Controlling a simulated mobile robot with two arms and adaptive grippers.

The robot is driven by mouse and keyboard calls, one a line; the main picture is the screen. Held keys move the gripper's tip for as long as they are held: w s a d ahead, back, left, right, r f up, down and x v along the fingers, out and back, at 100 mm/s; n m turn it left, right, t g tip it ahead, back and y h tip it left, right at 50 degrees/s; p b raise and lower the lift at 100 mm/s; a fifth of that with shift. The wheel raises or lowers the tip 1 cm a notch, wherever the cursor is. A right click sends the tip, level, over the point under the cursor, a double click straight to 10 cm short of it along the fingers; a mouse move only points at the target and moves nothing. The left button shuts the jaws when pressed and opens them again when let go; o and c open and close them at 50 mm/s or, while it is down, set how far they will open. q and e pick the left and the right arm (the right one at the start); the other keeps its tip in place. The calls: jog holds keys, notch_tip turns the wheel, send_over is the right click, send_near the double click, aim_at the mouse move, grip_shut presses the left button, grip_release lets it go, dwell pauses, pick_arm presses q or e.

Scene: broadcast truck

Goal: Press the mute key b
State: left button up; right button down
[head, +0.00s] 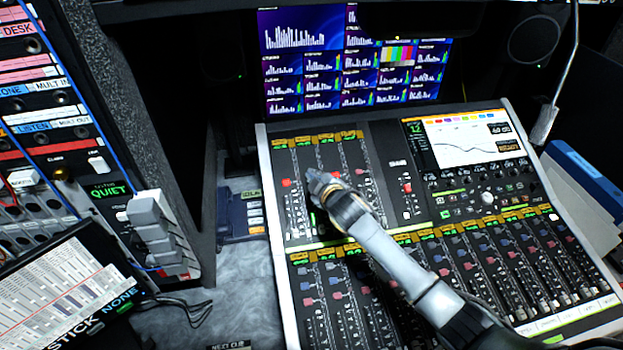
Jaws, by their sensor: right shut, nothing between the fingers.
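The mixing console (264,150) fills the middle and right of the head view, with rows of small keys and faders. I cannot tell which key is mute key b, as the labels are too small to read. My right gripper (315,181) is shut and empty, over the upper left fader bank of the console. Its tip is near a red fader cap (287,183), which lies just to its left. I cannot tell whether the tip touches the panel. The gripper and its arm hide part of both fader banks. My left gripper is not in view.
A console screen (465,140) sits at the upper right of the desk, with a wall of monitors (350,60) behind. A rack with patch cables and a "QUIET" display (110,190) stands at left. A microphone (543,125) hangs at right. A tablet-like panel (60,300) is at lower left.

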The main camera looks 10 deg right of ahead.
jog(key=shift+w+f+b, duration=0.2)
jog(key=shift+f+b, duration=0.15)
jog(key=shift+f, duration=0.1)
dwell(0.3)
jog(key=shift+s+r+p, duration=0.4)
jog(key=shift+r+p, duration=0.45)
jog(key=shift+p, duration=0.25)
jog(key=shift+r+p, duration=0.4)
jog(key=shift+p, duration=0.1)
jog(key=r+p, duration=0.1)
jog(key=s+r+p, duration=0.1)
jog(key=r+p, duration=0.1)
jog(key=s+r+p, duration=0.1)
jog(key=p, duration=0.1)
jog(key=shift+s+r, duration=0.15)
jog(key=shift+r, duration=0.2)
